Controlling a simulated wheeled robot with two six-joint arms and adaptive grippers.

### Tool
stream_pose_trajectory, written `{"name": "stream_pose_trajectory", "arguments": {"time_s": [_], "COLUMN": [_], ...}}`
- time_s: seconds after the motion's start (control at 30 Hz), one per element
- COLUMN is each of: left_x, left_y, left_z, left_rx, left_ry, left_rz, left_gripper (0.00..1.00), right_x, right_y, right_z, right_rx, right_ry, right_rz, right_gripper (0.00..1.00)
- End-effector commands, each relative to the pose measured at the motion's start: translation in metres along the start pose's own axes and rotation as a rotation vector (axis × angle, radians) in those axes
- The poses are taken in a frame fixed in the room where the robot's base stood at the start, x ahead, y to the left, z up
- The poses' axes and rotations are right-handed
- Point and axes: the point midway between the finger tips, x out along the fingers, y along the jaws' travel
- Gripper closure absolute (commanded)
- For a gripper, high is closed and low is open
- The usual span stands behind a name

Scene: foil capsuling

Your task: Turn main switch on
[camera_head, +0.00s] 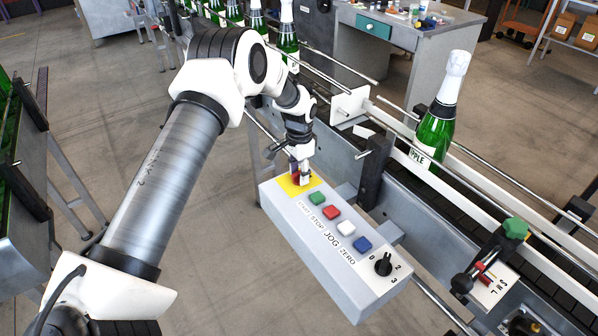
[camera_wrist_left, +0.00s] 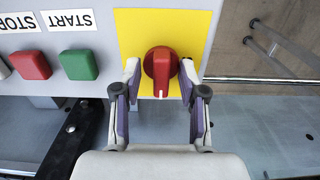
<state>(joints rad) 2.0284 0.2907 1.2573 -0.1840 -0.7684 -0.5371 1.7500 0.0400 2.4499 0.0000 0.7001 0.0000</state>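The main switch (camera_wrist_left: 161,70) is a red rotary knob on a yellow plate (camera_wrist_left: 196,28), seen in the left wrist view. Its handle bar points down toward my gripper in that view. My left gripper (camera_wrist_left: 158,84) is open, with one finger on each side of the knob; a small gap shows at the fingertips. In the head view, my left gripper (camera_head: 300,176) reaches down over the yellow plate (camera_head: 312,184) at the far end of the grey control box (camera_head: 345,285), and the red knob is mostly hidden. My right gripper is not in view.
The box also carries a green START button (camera_head: 317,199), a red button (camera_head: 331,212), a white button (camera_head: 346,228), a blue button (camera_head: 362,244) and a black selector (camera_head: 383,264). A conveyor with a green bottle (camera_head: 437,125) and rails runs behind the box.

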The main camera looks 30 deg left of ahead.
Motion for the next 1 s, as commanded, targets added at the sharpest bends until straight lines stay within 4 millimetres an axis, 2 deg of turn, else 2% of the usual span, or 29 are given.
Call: {"name": "stream_pose_trajectory", "arguments": {"time_s": [0.17, 0.27, 0.5, 0.63, 0.77, 1.0], "left_x": [-0.006, -0.022, -0.082, -0.107, -0.118, -0.12], "left_y": [-0.001, -0.001, -0.001, 0.0, 0.0, 0.0], "left_z": [-0.001, -0.002, -0.003, -0.002, -0.002, -0.002], "left_rx": [-0.001, -0.001, 0.0, 0.001, 0.001, 0.001], "left_ry": [0.004, 0.005, 0.004, 0.001, -0.001, -0.001], "left_rz": [-0.002, -0.002, -0.002, -0.001, 0.0, 0.0], "left_gripper": [0.58, 0.58, 0.58, 0.58, 0.58, 0.58], "right_x": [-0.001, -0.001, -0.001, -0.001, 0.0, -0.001], "right_y": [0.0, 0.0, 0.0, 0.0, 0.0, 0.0], "right_z": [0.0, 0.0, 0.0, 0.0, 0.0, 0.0], "right_rx": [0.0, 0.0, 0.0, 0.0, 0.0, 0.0], "right_ry": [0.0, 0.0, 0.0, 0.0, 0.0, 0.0], "right_rz": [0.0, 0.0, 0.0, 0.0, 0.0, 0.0], "right_gripper": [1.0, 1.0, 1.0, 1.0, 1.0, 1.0]}}
